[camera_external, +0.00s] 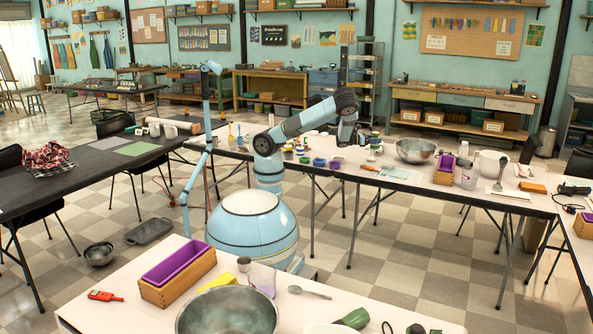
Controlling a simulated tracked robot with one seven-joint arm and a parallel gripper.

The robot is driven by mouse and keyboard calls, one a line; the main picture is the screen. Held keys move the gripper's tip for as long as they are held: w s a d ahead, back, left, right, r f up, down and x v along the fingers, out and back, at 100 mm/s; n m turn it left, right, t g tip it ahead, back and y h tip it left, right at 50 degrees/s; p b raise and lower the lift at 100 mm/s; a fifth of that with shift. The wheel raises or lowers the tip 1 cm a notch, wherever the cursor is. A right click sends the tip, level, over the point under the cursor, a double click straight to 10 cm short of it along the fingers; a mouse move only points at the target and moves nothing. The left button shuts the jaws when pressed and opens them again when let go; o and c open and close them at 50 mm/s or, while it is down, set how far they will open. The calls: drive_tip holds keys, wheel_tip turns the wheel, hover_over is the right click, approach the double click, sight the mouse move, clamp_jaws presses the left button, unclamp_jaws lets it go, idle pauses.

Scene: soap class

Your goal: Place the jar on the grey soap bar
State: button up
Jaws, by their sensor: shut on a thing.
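My gripper (348,139) points down over the far worktable (400,178), above its cluttered middle. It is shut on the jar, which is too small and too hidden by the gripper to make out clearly. Several small pots and jars with coloured tops stand on the table to the left of and below the gripper, including a blue one (320,162). The grey soap bar cannot be told apart from the small items at this distance.
An orange-handled tool (370,168) lies near the front edge. The near table (300,315) holds another large metal bowl (228,312).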

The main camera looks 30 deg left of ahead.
drive_tip(key=shift+a, duration=0.45)
drive_tip(key=shift+w, duration=0.2)
drive_tip(key=w+d+f, duration=0.2)
drive_tip(key=w+f, duration=0.1)
drive_tip(key=w+d+f, duration=0.3)
drive_tip(key=w, duration=0.1)
drive_tip(key=w+d+f, duration=0.3)
drive_tip(key=shift+w+f, duration=0.15)
drive_tip(key=shift+f, duration=0.05)
drive_tip(key=shift+w+f, duration=0.1)
drive_tip(key=shift+f, duration=1.6)
drive_tip(key=o, duration=1.3)
drive_tip(key=shift+f, duration=0.1)
drive_tip(key=shift+c, duration=0.2)
